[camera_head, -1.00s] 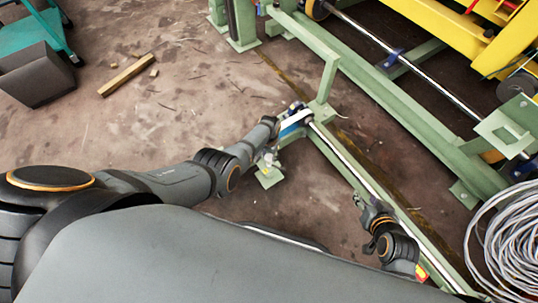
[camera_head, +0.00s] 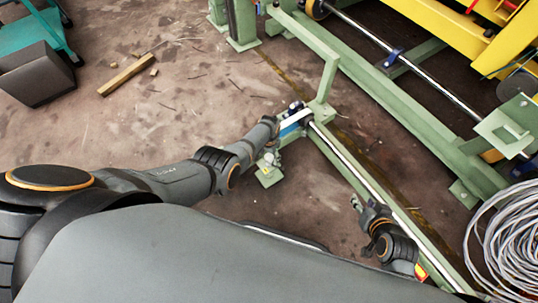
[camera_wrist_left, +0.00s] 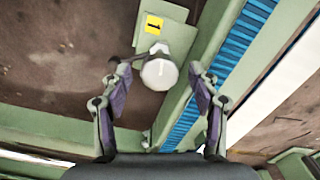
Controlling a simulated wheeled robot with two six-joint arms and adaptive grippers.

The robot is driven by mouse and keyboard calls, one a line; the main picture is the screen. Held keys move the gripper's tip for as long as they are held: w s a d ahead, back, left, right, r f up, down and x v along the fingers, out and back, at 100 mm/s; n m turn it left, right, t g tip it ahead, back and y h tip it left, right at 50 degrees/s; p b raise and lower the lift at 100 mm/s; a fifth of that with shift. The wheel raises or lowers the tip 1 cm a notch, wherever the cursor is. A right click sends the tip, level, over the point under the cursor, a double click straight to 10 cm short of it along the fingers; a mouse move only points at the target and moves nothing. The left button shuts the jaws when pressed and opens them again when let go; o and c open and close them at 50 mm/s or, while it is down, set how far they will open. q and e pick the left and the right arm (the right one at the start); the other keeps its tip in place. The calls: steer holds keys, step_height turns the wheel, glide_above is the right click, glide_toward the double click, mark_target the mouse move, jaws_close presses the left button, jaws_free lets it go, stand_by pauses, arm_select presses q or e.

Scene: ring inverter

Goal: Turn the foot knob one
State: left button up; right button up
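The foot knob (camera_wrist_left: 160,72) is a pale, roundish knob beside a yellow label (camera_wrist_left: 154,24) with a dark mark like a 1, on a pale green foot plate (camera_wrist_left: 172,12). My left gripper (camera_wrist_left: 158,82) is open, with one finger on each side of the knob. I cannot tell whether either finger touches it. In the head view, my left gripper (camera_head: 271,153) is low beside the green frame, over the foot plate (camera_head: 268,178), and partly hides the knob. My right gripper (camera_head: 359,207) is small and partly hidden beside the rail; its finger opening is unclear.
A long green rail with a shiny shaft (camera_head: 350,168) runs beside both grippers. A blue strip (camera_wrist_left: 236,42) lies right of the left gripper. A cable coil (camera_head: 510,240) and yellow machinery (camera_head: 450,35) are at the right. Open brown floor (camera_head: 170,110) lies left, with a wooden stick (camera_head: 127,76).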

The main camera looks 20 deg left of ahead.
arm_select(q)
step_height(320, 180, up, 12)
stand_by(0.7)
stand_by(0.4)
